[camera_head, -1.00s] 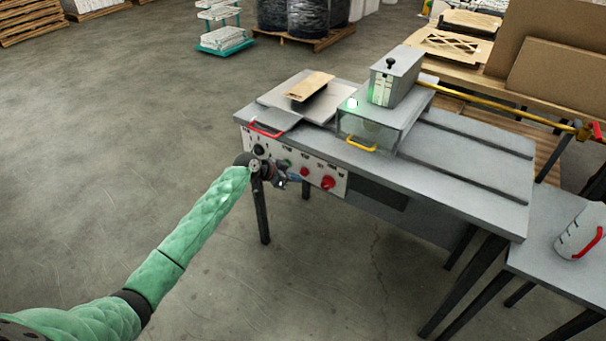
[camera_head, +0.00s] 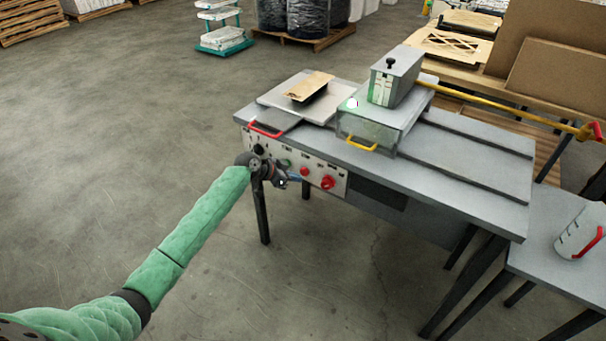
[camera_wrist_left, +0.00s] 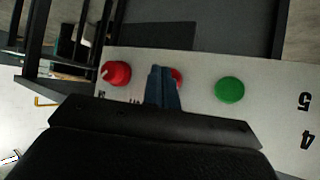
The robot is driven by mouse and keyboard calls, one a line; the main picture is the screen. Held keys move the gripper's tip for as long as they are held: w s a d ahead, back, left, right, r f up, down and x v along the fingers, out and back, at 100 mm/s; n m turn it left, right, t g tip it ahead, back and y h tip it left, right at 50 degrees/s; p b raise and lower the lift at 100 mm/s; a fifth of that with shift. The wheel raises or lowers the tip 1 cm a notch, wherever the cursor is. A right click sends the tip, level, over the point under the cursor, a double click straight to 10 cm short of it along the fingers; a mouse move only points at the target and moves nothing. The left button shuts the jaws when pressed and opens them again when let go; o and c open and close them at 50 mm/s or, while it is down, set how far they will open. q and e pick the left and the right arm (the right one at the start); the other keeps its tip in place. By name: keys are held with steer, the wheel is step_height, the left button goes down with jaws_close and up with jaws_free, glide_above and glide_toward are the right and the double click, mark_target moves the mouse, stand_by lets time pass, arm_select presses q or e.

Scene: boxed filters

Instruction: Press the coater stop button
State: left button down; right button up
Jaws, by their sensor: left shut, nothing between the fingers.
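The coater's white control panel (camera_head: 266,141) is on the front of the grey table. In the head view it carries a green button (camera_head: 285,163), a small red button (camera_head: 304,171) and a larger red knob (camera_head: 327,182). My left gripper (camera_head: 296,180) is shut and empty, close in front of the panel below the small red button. In the wrist view the shut blue fingers (camera_wrist_left: 161,72) partly cover the small red button (camera_wrist_left: 178,76). The red knob (camera_wrist_left: 116,74) and green button (camera_wrist_left: 229,90) flank them. I cannot tell whether the fingertips touch the button.
A red handle (camera_head: 265,131) and a yellow handle (camera_head: 361,146) stick out above the panel. A clear-sided box (camera_head: 370,128) and grey hopper (camera_head: 397,75) stand on the table (camera_head: 450,185). A side table with a white jug (camera_head: 579,234) is at right. Floor at left is open.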

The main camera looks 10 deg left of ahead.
arm_select(q)
steer(key=shift+w, duration=0.15)
steer(key=shift+w+d, duration=0.1)
steer(key=shift+w, duration=0.1)
stand_by(0.4)
